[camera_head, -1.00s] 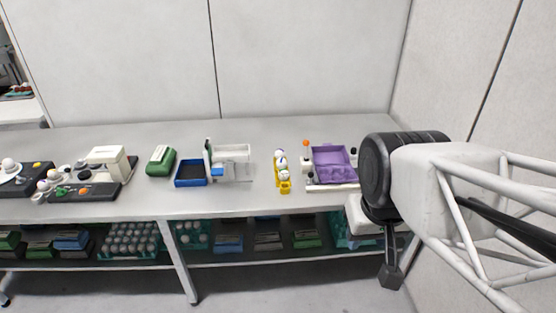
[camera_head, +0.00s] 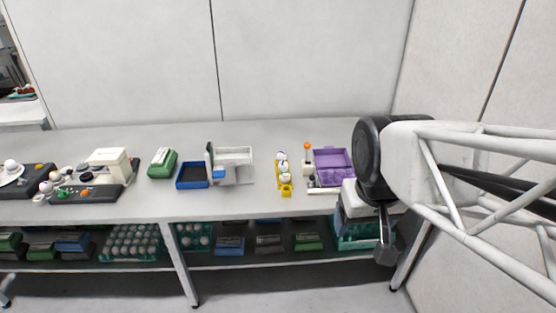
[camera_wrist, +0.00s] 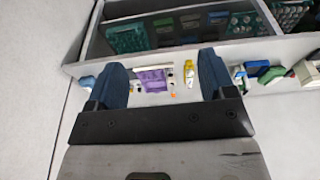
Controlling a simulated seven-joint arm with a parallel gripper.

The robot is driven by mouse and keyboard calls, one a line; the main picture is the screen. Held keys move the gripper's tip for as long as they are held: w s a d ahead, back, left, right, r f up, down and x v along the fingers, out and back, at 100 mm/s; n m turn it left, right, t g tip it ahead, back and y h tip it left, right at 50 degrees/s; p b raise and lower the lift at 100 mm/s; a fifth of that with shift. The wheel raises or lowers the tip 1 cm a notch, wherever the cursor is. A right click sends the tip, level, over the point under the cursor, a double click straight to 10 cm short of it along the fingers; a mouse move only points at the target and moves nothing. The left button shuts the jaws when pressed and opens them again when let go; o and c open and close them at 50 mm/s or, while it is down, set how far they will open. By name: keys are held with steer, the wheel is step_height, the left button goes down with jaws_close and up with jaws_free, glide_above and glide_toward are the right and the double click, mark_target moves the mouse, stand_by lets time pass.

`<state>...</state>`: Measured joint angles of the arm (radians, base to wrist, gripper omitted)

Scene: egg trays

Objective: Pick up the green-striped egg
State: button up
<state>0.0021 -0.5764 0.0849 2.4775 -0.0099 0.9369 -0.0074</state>
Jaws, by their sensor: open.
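A yellow egg holder (camera_head: 286,190) stands upright on the table, left of the purple tray, with small white eggs (camera_head: 283,168) in it. Their stripes are too small to read, so I cannot tell which egg is green-striped. The holder also shows in the wrist view (camera_wrist: 188,72), just right of the middle between the fingers. My gripper (camera_head: 386,252) hangs off the table's front edge at the right, well apart from the eggs. In the wrist view my gripper (camera_wrist: 160,62) has its two dark blue fingers wide apart with nothing between them.
An open purple tray (camera_head: 332,161) and an orange-topped item (camera_head: 307,147) stand right of the holder.

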steer(key=w+a+n, duration=0.1)
steer(key=w, duration=1.1)
steer(key=n+g, duration=0.3)
steer(key=n, duration=0.1)
glide_above(285, 172)
steer(key=f, duration=2.1)
steer(key=shift+s+f, duration=0.1)
steer(key=shift+s, duration=0.2)
steer(key=shift+w+f, duration=0.4)
steer(key=shift+f, duration=1.3)
steer(key=shift+f, duration=0.15)
